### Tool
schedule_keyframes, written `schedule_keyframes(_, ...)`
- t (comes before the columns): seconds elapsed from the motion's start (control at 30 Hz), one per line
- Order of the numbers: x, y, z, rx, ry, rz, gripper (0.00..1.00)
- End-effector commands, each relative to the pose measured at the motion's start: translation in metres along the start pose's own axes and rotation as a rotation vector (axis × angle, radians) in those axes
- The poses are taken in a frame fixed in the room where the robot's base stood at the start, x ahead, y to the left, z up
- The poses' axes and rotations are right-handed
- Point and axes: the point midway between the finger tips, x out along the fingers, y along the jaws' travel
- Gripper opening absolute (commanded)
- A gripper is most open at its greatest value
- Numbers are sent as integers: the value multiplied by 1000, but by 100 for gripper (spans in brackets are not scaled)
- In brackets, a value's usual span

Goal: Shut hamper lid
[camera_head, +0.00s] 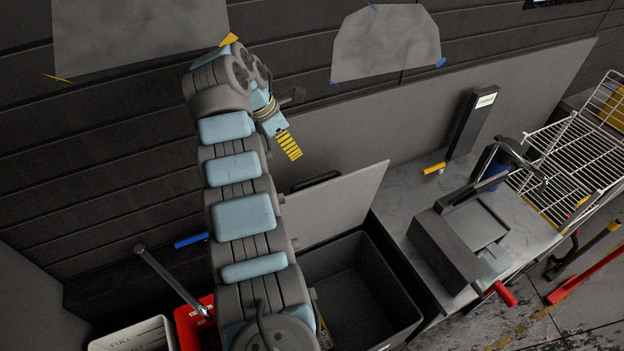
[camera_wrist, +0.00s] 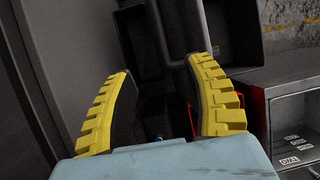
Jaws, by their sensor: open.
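The hamper is a dark, open-topped bin (camera_head: 355,290) below the grey wall panel, and its inside looks empty. Its grey flat lid (camera_head: 345,205) stands raised and tilted along the back edge, with a dark handle at its upper left. My gripper (camera_head: 289,146) is above the lid's upper left corner, apart from it in the picture, with yellow ribbed fingers pointing down and right. In the wrist view my gripper (camera_wrist: 160,68) is open with nothing between its fingers. My arm hides the hamper's left side.
Right of the hamper is a marble-look counter (camera_head: 405,215) with a dark boxy device (camera_head: 445,250). A wire rack (camera_head: 570,155) stands at far right. A red bin (camera_head: 195,325) and a white bin (camera_head: 135,337) are at lower left. Film sheets hang on the wall.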

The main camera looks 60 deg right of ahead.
Motion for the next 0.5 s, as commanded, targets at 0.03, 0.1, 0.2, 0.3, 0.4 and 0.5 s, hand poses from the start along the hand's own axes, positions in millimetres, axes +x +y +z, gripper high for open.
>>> schedule_keyframes(0.03, 6, -1, 0, 0, -1, -3, 53)
schedule_keyframes(0.1, 13, -1, 0, 0, 0, -2, 53)
schedule_keyframes(0.2, 26, -1, 1, 0, 0, -2, 53)
schedule_keyframes(0.3, 41, -1, 0, -1, 0, -2, 53)
schedule_keyframes(0.4, 56, 0, 2, 1, -1, 0, 53)
schedule_keyframes(0.5, 74, -1, 1, 1, 0, -1, 53)
